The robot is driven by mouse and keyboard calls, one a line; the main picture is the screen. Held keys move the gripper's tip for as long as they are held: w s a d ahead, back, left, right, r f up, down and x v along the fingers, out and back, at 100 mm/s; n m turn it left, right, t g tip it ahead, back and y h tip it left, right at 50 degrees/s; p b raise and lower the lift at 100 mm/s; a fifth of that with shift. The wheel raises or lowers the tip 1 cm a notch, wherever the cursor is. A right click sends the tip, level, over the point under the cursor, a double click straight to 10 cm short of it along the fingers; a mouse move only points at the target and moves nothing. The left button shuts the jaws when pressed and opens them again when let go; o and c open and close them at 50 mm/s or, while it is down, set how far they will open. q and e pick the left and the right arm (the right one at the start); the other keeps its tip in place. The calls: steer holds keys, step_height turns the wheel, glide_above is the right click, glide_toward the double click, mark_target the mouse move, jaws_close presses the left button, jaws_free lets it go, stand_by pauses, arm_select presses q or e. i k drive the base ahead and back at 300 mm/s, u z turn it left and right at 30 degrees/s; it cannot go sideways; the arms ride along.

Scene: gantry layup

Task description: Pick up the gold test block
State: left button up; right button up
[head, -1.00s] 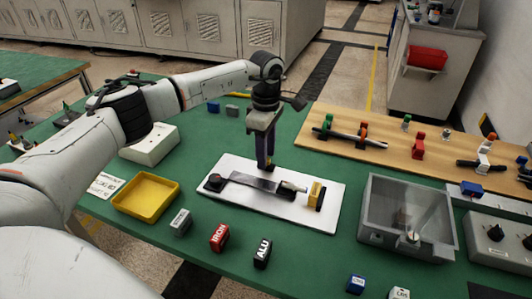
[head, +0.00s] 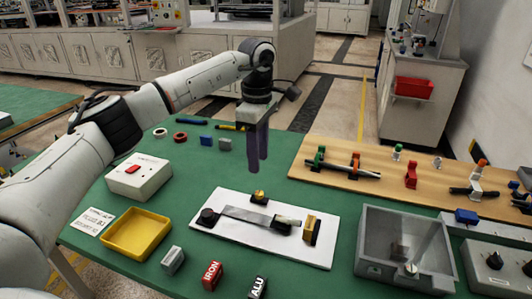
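A small gold block (head: 259,197) sits at the back edge of the white board (head: 225,240), behind a grey metal strip. A second yellow-gold piece with a dark face (head: 311,229) stands upright at the strip's right end; I cannot tell from its looks whether it is a test block or part of the fixture. My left gripper (head: 258,166) hangs fingers down above and just behind the small gold block, apart from it. Its two dark fingers look parted, with nothing between them. My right gripper is not in view.
A yellow tray (head: 163,250), a grey block (head: 173,261), an IRON block (head: 212,275) and an ALU block (head: 257,287) lie in front. A grey bin (head: 365,262) stands right, a wooden board (head: 330,171) behind it.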

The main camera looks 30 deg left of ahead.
mark_target(309, 226)
steer(key=k, duration=1)
